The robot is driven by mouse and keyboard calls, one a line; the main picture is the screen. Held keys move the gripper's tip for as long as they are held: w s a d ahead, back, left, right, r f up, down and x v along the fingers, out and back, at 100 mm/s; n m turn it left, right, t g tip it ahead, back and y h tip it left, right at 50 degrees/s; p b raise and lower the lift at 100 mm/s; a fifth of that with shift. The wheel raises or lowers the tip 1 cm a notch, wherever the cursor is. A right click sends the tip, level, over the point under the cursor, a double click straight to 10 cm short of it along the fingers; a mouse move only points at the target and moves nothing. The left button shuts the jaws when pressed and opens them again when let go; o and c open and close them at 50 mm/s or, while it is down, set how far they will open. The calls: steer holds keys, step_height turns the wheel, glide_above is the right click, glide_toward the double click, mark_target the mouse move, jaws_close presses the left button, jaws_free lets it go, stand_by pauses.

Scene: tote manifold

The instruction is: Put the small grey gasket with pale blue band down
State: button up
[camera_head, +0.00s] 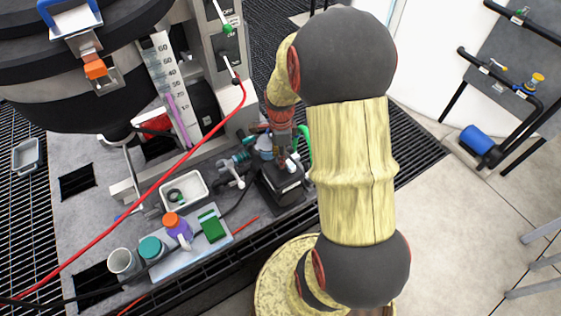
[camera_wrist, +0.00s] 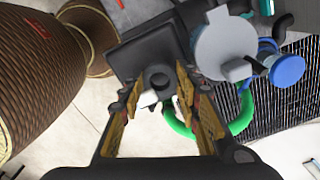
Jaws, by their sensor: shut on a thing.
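My gripper (camera_head: 283,140) is low over a black box-shaped fixture (camera_head: 283,187) at the right end of the grey bench. In the wrist view my gripper (camera_wrist: 160,82) has its two fingers on either side of a dark round fitting on that fixture. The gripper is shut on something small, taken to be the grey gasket. A small pale piece (camera_wrist: 150,98) shows between the fingers. The gasket's outline and pale blue band cannot be made out, and I cannot tell whether it touches the fitting.
A green hose (camera_wrist: 240,118) curves close to the right finger, beside a grey round part (camera_wrist: 225,45) and blue cap (camera_wrist: 287,70). A white tray (camera_head: 203,185) holds a dark ring. Several containers stand front left. A red cable (camera_head: 150,190) crosses the bench.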

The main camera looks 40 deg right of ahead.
steer(key=shift+f, duration=1.1)
steer(key=shift+f+b, duration=0.15)
steer(key=shift+b, duration=0.15)
steer(key=o, duration=0.7)
steer(key=shift+c, duration=0.2)
